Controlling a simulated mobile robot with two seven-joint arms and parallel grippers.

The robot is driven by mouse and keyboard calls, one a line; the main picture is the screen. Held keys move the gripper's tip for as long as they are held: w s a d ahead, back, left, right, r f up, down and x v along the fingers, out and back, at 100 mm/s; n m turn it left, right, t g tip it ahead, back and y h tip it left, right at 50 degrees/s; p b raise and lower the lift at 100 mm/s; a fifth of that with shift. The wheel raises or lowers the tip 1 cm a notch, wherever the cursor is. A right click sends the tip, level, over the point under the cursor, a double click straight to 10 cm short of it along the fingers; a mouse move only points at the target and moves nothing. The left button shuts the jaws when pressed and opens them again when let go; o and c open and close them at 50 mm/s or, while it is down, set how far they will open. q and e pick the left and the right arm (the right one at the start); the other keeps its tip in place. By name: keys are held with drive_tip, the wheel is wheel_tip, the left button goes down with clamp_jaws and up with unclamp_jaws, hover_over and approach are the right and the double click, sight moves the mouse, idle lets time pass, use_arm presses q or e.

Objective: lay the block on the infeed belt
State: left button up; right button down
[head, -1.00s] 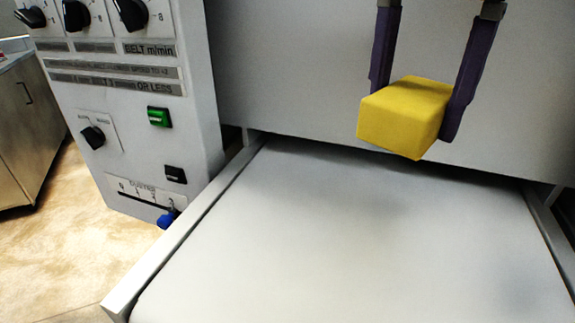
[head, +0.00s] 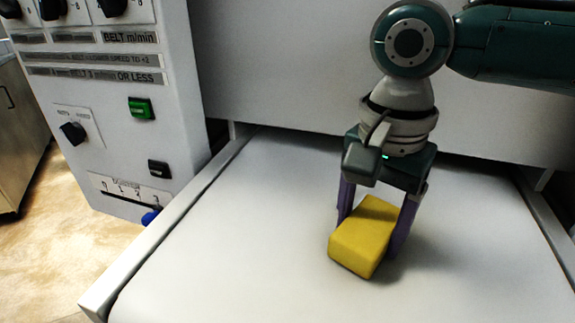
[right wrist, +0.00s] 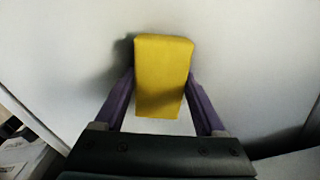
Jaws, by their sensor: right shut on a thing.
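The yellow block (head: 362,240) is at the white infeed belt (head: 230,250), right of the belt's middle in the head view. My right gripper (head: 375,225) is shut on it, with a purple finger on each side. The block looks slightly tilted, and a shadow lies close beside it; I cannot tell whether its underside touches the belt. In the right wrist view the block (right wrist: 162,75) sits between the purple fingers (right wrist: 160,95) with the pale belt behind it. My left gripper is not in view.
A control panel (head: 110,120) with black knobs, a green button (head: 141,108) and a blue knob stands left of the belt. A raised rail (head: 165,232) edges the belt's left side. A grey machine wall (head: 280,60) rises behind. The belt's left part is clear.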

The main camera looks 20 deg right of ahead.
unclamp_jaws()
idle(0.3)
wheel_tip(320, 180, up, 12)
drive_tip(key=p, duration=0.1)
idle(0.4)
drive_tip(key=shift+r, duration=0.1)
